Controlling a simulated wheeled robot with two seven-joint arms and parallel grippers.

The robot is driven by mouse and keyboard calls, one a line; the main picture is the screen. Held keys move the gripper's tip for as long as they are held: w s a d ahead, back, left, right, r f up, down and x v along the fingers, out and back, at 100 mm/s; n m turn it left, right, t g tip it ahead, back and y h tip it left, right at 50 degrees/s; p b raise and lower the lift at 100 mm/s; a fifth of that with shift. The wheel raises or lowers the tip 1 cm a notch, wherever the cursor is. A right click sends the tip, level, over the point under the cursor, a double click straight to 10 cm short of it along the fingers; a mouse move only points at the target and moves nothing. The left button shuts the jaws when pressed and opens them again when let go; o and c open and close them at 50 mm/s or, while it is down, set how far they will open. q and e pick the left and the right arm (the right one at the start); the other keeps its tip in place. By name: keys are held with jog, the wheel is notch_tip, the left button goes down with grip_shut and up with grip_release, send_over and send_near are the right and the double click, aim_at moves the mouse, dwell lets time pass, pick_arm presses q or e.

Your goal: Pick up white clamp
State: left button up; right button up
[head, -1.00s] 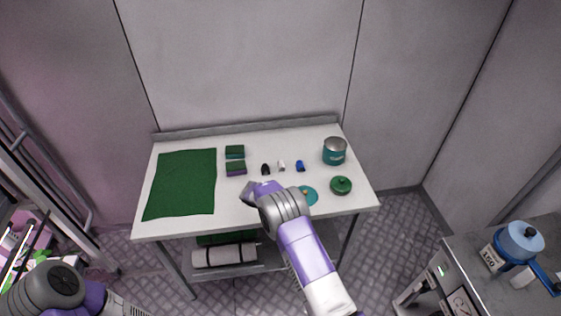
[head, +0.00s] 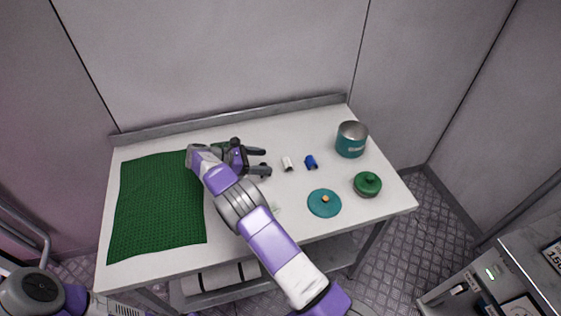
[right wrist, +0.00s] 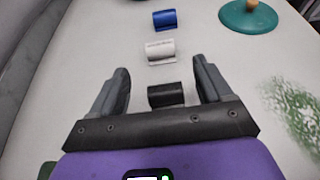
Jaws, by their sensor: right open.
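The white clamp (head: 287,164) lies on the white table, just right of my right gripper (head: 267,161). In the right wrist view the white clamp (right wrist: 160,50) is just beyond the open fingertips (right wrist: 160,68), roughly centred between them and not touched. A black clamp (right wrist: 166,94) lies between the fingers, close to the palm; the gripper hides it in the head view. A blue clamp (head: 311,162) lies right of the white one, and in the right wrist view the blue clamp (right wrist: 164,20) is farther ahead. My left gripper is out of view.
A green mat (head: 160,205) covers the table's left side. A teal pot (head: 351,139), a green lidded dish (head: 367,185) and a teal lid (head: 324,203) stand at the right. A raised edge (head: 230,118) runs along the back. Bare table surrounds the clamps.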

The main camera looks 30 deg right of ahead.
aim_at(287, 161)
jog(key=b+x, duration=0.1)
jog(key=x, duration=0.6)
jog(key=shift+s+d+r+b, duration=0.1)
jog(key=shift+d+b, duration=0.2)
jog(key=c, duration=1.1)
